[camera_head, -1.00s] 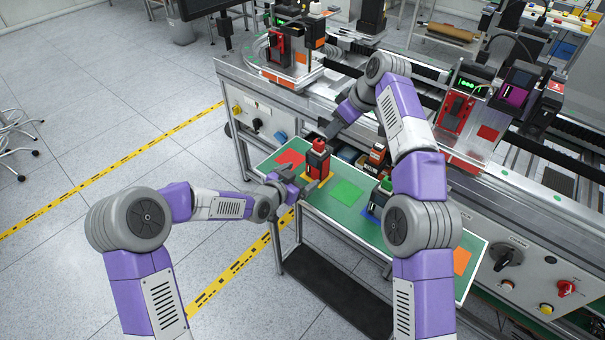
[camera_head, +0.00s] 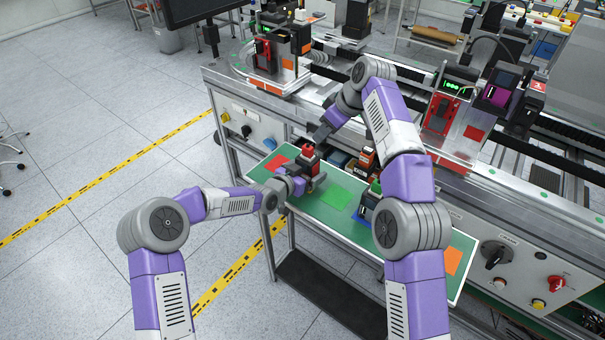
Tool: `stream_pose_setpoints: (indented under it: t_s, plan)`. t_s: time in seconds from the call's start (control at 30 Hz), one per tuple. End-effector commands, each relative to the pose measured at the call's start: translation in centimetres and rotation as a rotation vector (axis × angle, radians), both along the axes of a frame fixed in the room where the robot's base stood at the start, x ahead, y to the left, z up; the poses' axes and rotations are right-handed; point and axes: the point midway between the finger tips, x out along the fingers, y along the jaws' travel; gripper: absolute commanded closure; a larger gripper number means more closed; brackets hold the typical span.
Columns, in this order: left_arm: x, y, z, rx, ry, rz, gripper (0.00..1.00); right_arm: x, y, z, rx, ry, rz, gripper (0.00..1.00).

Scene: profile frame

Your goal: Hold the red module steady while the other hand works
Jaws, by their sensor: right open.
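The red module (camera_head: 309,157), with a dark lower body, stands at the back left part of the green bench top (camera_head: 318,212). My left gripper (camera_head: 298,184) is at the module's lower left side, against or very close to it. Its fingers are small and partly merge with the dark body, so I cannot tell whether they are closed on it. My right gripper (camera_head: 320,134) is open just above and to the right of the module's top, and I see no object in it.
A red square (camera_head: 275,162), a green square (camera_head: 336,196) and an orange square (camera_head: 453,260) mark the bench top. A dark module (camera_head: 371,204) stands near my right arm. Small bins and another red-topped module (camera_head: 367,160) line the back, before the conveyor line.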

Motion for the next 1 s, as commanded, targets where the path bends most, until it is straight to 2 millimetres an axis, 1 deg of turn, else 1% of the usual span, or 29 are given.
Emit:
stream_pose_setpoints:
  t_s: [0.27, 0.4, 0.67, 0.7, 1.0]
  plan:
    - [0.09, -0.08, -0.04, 0.000, 0.000, 0.000, 0.06, 0.00, 0.00, 0.00, 0.000, 0.000, 0.000, 0.57]
    - [0.09, -0.08, -0.04, 0.000, 0.000, 0.000, 0.28, 0.00, 0.00, 0.00, 0.000, 0.000, 0.000, 0.57]
    - [0.08, -0.07, -0.02, 0.000, 0.000, 0.000, 0.68, 0.00, 0.00, 0.00, 0.000, 0.000, 0.000, 0.57]
    - [0.08, -0.08, -0.02, 0.000, 0.000, 0.000, 0.69, 0.00, 0.00, 0.00, 0.000, 0.000, 0.000, 0.57]
    - [0.07, -0.07, -0.02, 0.000, 0.000, 0.000, 0.69, 0.00, 0.00, 0.00, 0.000, 0.000, 0.000, 0.57]
